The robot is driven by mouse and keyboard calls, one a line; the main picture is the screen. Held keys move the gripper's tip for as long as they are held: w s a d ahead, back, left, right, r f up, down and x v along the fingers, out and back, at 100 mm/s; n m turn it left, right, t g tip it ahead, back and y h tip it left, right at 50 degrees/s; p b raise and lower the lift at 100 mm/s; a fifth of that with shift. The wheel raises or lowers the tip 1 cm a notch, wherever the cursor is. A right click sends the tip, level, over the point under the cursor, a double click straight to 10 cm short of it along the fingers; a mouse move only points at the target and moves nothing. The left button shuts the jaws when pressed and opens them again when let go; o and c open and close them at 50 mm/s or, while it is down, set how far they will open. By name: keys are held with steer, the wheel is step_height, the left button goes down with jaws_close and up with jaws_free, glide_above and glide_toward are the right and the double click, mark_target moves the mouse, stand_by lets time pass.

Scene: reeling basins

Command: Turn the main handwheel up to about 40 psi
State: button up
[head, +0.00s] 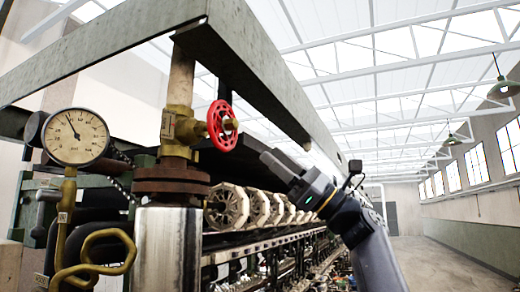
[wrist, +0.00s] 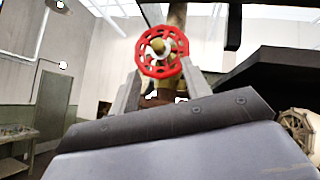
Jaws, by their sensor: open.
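The red handwheel (head: 222,126) sits on a brass valve (head: 180,125) on a vertical pipe, facing right in the head view. A round pressure gauge (head: 75,137) with a cream dial stands to its left; its needle points up and slightly left, and the numbers are too small to read surely. My gripper (head: 275,162) is to the right of the wheel and a little lower, apart from it. In the wrist view the handwheel (wrist: 161,52) shows ahead, above and between the two open fingers (wrist: 160,95). Nothing is between the fingers.
A grey-green beam frame (head: 110,45) runs overhead above the valve. A rusty flange (head: 172,185) and a pale metal column (head: 168,250) stand below it. The aisle (head: 440,262) at right is clear.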

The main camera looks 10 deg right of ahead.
mark_target(237, 129)
steer(key=s+a+f+m+t+h, duration=0.2)
steer(key=s+m+t+h, duration=0.25)
steer(key=m+t, duration=0.75)
steer(key=shift+m+g, duration=0.3)
steer(key=shift+g, duration=0.2)
steer(key=p+x, duration=0.5)
steer(key=x, duration=0.4)
steer(key=shift+w+r, duration=0.25)
steer(key=shift+w, duration=0.05)
steer(key=shift+p+x, duration=0.3)
steer(key=shift+x, duration=0.5)
steer(key=shift+f, duration=0.15)
steer(key=shift+c, duration=0.5)
steer(key=c, duration=0.9)
